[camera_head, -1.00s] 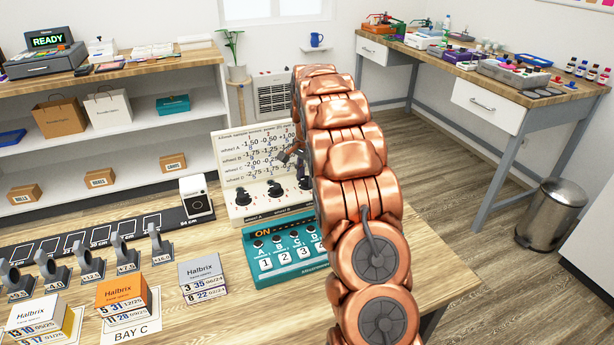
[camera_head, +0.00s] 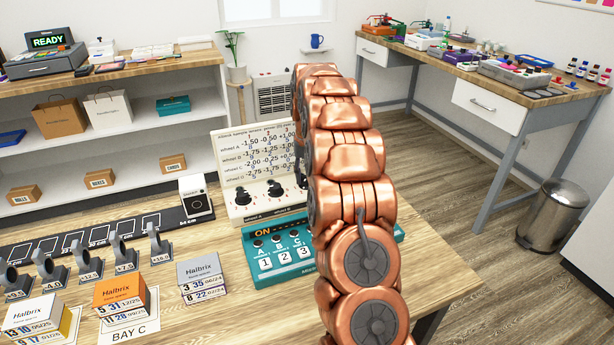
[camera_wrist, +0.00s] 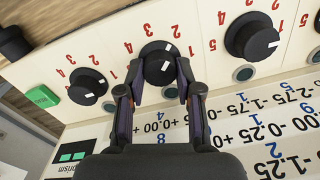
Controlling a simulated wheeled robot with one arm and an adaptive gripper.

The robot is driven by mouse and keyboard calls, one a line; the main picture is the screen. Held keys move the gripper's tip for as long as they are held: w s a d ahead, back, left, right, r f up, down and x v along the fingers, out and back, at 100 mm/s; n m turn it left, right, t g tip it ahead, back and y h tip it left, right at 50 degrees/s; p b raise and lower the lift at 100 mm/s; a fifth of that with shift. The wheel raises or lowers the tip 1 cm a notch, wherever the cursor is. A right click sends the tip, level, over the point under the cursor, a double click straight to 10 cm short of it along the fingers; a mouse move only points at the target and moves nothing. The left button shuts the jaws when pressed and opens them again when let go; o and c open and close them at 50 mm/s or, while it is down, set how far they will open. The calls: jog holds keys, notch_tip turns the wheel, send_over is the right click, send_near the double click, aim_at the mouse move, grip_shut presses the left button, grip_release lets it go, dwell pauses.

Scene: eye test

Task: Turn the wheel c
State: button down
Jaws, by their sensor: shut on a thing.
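The lens-wheel panel (camera_head: 243,214) stands on the bench in the head view, printed with rows for wheels A to D. Wheel A (camera_head: 243,196) and wheel B (camera_head: 275,189) show there; my arm hides most of the panel's right side. In the wrist view, my gripper (camera_wrist: 160,72) has its fingers on either side of a black wheel (camera_wrist: 157,58), shut on it. This wheel has white marks and red numbers around it. Its letter is not readable; its place in the row fits wheel C. Neighbouring wheels (camera_wrist: 252,38) and (camera_wrist: 88,87) stand apart from my fingers.
A teal box (camera_head: 262,276) with numbered buttons and a lit ON display stands before the panel. A grey Halbrix box (camera_head: 198,270), an orange one (camera_head: 118,290) and several lens stands occupy the bench to the left. Bare wood lies right of the grey box.

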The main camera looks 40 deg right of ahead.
jog(key=n, duration=0.4)
jog(key=shift+a+f+n, duration=0.1)
jog(key=shift+n, duration=2.1)
jog(key=c, duration=0.8)
grip_release()
jog(key=shift+o, duration=0.2)
notch_tip(320, 180, up, 12)
